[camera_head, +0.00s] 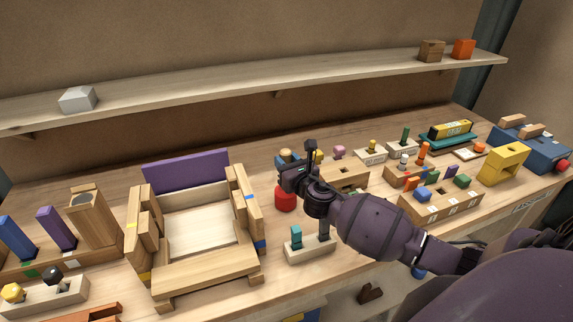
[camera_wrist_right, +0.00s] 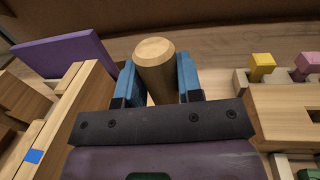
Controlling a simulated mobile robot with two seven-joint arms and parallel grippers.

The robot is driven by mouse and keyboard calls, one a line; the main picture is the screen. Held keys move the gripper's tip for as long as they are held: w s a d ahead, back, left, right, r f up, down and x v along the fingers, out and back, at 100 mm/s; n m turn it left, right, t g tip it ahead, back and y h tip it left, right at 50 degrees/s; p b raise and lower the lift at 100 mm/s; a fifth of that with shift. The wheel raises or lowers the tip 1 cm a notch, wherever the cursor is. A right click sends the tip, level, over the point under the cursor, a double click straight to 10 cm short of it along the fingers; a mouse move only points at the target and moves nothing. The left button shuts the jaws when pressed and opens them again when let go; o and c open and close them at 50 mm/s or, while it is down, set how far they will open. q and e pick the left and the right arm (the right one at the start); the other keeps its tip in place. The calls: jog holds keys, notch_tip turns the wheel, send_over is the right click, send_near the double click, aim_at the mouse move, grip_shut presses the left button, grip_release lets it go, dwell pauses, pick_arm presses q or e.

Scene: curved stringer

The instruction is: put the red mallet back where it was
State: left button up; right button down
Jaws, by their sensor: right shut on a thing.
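The red mallet's head (camera_head: 286,198) shows in the head view, low beneath my right gripper, just right of the wooden frame. Its pale wooden handle (camera_wrist_right: 154,62) points up at the camera in the right wrist view, between two blue finger pads. My right gripper (camera_head: 289,170) is shut on this handle, and the mallet looks upright with its head down. The gripper hides the middle of the mallet in the head view. I cannot tell whether the head touches the bench. My left gripper is not in view.
A wooden frame with a purple back panel (camera_head: 186,171) stands close left of the mallet. A small block holding a teal peg (camera_head: 296,238) is in front. Wooden peg holders (camera_head: 440,206) and a yellow block (camera_head: 503,163) stand right. A shelf (camera_head: 250,83) runs behind.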

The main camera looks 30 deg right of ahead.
jog(key=shift+f, duration=0.2)
jog(key=c, duration=0.8)
grip_release()
jog(key=shift+r, duration=0.15)
jog(key=shift+s, duration=0.25)
jog(key=shift+s+a, duration=0.2)
jog(key=shift+s, duration=1.7)
jog(key=shift+s+a, duration=0.2)
jog(key=shift+s, duration=1.75)
jog(key=shift+s+a, duration=0.2)
jog(key=shift+s, duration=1.7)
